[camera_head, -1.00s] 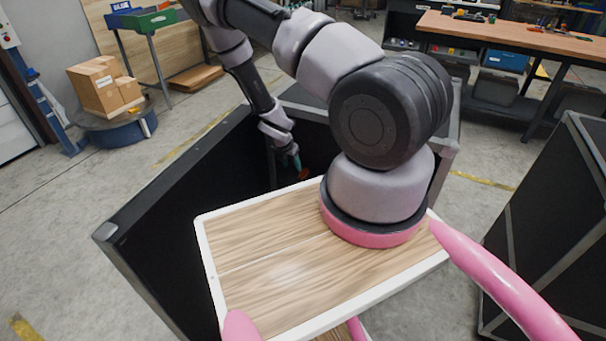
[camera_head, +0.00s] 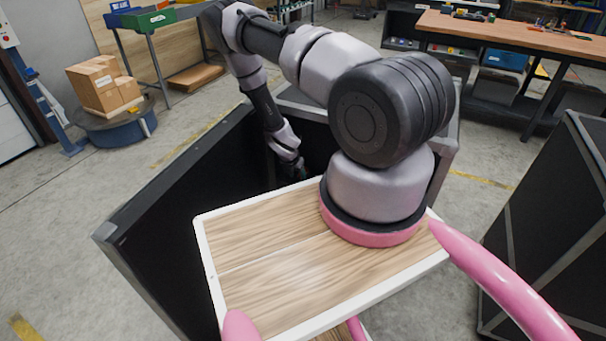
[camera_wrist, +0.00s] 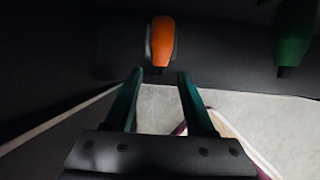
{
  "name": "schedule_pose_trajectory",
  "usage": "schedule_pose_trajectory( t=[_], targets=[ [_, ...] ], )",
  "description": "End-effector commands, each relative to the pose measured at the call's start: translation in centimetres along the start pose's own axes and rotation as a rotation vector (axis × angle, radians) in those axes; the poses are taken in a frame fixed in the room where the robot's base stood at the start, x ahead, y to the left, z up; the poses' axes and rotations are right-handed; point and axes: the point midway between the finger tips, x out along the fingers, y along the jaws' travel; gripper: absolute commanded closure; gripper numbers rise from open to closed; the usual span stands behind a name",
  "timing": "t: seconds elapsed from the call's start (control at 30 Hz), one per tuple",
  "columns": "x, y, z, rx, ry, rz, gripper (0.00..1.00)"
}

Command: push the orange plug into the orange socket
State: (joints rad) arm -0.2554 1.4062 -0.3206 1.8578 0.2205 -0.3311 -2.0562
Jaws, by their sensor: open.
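An orange plug (camera_wrist: 161,38) shows in the wrist view at the top middle, against a dark surface, with a dark tip at its lower end. My gripper (camera_wrist: 160,72) is open, with its two green fingers apart just below the plug in the picture. Nothing is between the fingertips. In the head view my wrist (camera_head: 285,145) reaches down inside the dark case, and the fingers are hidden there. I cannot make out an orange socket in either view.
A dark green plug-like part (camera_wrist: 292,38) is at the upper right of the wrist view. The black case's wall (camera_head: 180,215) stands left of my arm. Another black case (camera_head: 550,230) stands at right. A wooden workbench (camera_head: 520,38) is at the back.

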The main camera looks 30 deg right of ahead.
Motion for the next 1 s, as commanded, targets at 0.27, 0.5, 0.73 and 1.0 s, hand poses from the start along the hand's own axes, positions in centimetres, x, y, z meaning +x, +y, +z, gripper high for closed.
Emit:
schedule_pose_trajectory(
  t=[0.27,0.5,0.73,1.0],
  targets=[
    [1.48,0.08,-0.01,0.000,0.000,0.001,0.45],
    [1.45,0.08,0.00,0.000,0.000,0.001,0.49],
    [1.44,0.07,0.00,0.000,0.000,0.001,1.00],
    [1.31,0.10,0.00,-0.001,-0.001,0.001,1.00]
  ],
)
